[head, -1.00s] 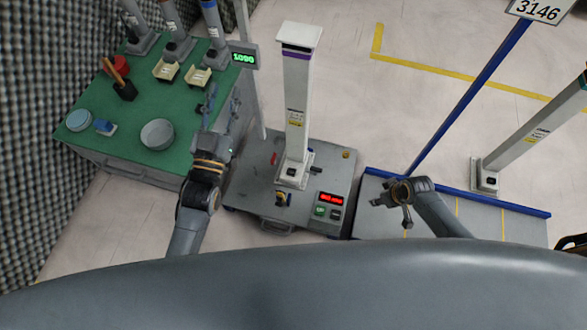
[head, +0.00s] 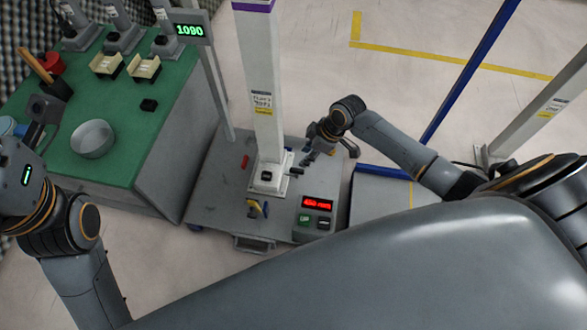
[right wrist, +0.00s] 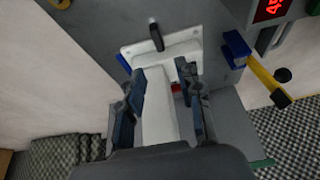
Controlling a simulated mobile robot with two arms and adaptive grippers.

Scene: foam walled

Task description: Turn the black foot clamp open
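The black foot clamp (head: 297,170) is a short dark lever at the right side of the white post's (head: 262,85) foot. In the right wrist view the black clamp (right wrist: 156,36) stands out from the white foot plate (right wrist: 185,40), beyond my fingertips. My right gripper (head: 311,154) is just above and right of the clamp, apart from it. In the right wrist view its fingers (right wrist: 163,90) are spread with nothing held, the post showing between them. My left gripper (head: 40,110) is at the left over the bench; its fingers are unclear.
The grey cart (head: 225,208) carries a red handle (head: 245,161), a yellow and blue handle (head: 258,208) and a red display (head: 317,203) with buttons. A green bench (head: 130,160) with a bowl (head: 92,138) stands left. A blue-edged platform (head: 378,195) is right.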

